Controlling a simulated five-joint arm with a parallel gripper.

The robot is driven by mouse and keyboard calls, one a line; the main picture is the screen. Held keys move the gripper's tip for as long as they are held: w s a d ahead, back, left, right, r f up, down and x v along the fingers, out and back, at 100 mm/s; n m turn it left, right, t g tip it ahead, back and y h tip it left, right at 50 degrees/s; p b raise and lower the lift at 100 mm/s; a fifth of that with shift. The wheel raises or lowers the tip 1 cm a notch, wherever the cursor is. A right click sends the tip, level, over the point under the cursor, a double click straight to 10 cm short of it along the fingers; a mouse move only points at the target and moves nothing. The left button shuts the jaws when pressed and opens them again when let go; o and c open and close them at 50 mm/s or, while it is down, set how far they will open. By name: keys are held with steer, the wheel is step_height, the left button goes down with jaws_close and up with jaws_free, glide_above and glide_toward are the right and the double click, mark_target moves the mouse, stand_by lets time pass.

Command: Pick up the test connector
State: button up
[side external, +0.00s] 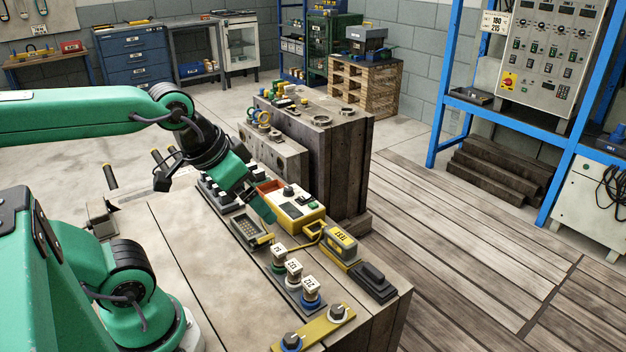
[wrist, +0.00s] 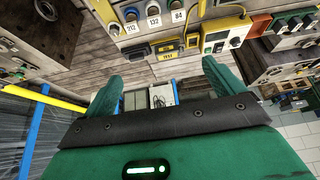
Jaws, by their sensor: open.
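The test connector (side external: 341,243) is a small yellow block with a pale label, on the edge of the mould block top. A yellow cable runs beside it toward a yellow meter box (side external: 290,208). In the wrist view the connector (wrist: 167,57) shows beyond my fingertips, roughly between them in the picture and apart from them. My gripper (side external: 262,207) is green, open and empty. In the side view it is to the left of the connector, above the block top by the meter. In the wrist view both fingers of my gripper (wrist: 163,78) show, spread wide.
A black block (side external: 373,281) sits close to the connector on its right. Several numbered round fittings (side external: 293,272) stand in a row to its left. A grey-framed keypad tray (side external: 251,231) lies near my gripper. A taller wooden block (side external: 335,130) rises behind. Bare surface (side external: 185,250) lies to the left.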

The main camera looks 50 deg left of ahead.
stand_by(0.3)
steer(key=c, duration=0.7)
steer(key=shift+c, duration=0.2)
steer(key=n+g, duration=0.6)
steer(key=n, duration=1.2)
glide_above(340, 236)
step_height(340, 236, down, 14)
steer(key=shift+s, duration=0.15)
steer(key=shift+f, duration=0.35)
steer(key=shift+f, duration=1.3)
